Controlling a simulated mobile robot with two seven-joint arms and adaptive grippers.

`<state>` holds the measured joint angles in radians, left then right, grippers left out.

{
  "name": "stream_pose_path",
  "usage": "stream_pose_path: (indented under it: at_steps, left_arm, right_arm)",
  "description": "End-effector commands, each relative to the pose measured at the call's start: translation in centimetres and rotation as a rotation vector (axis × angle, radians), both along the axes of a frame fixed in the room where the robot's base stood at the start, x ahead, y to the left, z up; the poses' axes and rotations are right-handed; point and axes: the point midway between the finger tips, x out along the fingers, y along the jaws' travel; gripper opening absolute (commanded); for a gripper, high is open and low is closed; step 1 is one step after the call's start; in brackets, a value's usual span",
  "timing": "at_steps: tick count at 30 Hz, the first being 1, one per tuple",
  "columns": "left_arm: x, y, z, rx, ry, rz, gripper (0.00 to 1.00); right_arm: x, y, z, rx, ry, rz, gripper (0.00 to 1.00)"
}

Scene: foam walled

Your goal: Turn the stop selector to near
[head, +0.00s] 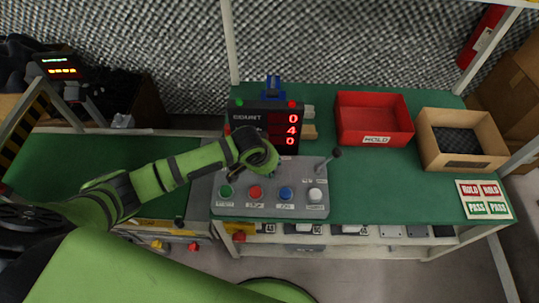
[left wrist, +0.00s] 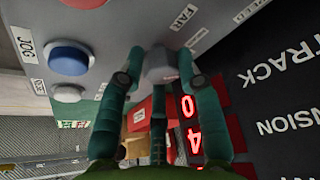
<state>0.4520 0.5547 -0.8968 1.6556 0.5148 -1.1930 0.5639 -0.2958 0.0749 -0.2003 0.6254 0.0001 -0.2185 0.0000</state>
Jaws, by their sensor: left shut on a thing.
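The stop selector is a grey knob (left wrist: 160,66) on the grey control panel (head: 270,208). In the left wrist view, a FAR label (left wrist: 185,17) is beside it. My left gripper (head: 266,164) is over the back of the panel. In the left wrist view, the fingers of my left gripper (left wrist: 161,68) are closed around the knob. The gripper hides the knob in the head view. I cannot read where the knob points, and I see no NEAR label. My right gripper is not in view.
The panel's front row has green (head: 225,191), red (head: 255,192), blue (head: 286,194) and white (head: 315,195) buttons. A lever (head: 337,154) rises at its right. A counter display (head: 266,124) stands close behind. A red HOLD bin (head: 374,139) and cardboard box (head: 484,157) stand right.

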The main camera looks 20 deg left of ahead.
Motion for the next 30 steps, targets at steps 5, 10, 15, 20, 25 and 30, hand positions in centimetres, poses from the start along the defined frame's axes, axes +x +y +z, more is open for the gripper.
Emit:
stream_pose_path:
  at_steps: [5,10,15,20,25,30]
  left_arm:
    - [0.6,-0.2,1.1,-0.007,-0.018,0.114,0.03]
    - [0.8,-0.2,0.9,-0.007,-0.021,0.184,0.03]
    - [0.8,-0.1,0.8,-0.005,-0.024,0.221,0.03]
    - [0.9,0.0,0.8,-0.004,-0.026,0.233,0.03]
    - [0.9,0.0,0.7,-0.003,-0.026,0.233,0.03]
    - [0.9,0.0,0.7,-0.002,-0.026,0.233,0.47]
  right_arm:
    - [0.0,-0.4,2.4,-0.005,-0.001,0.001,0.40]
    - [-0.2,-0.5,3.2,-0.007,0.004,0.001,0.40]
    - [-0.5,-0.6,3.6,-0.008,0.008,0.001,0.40]
    - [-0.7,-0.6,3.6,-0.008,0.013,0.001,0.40]
    - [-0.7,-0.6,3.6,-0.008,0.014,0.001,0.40]
    - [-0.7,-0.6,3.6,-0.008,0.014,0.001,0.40]
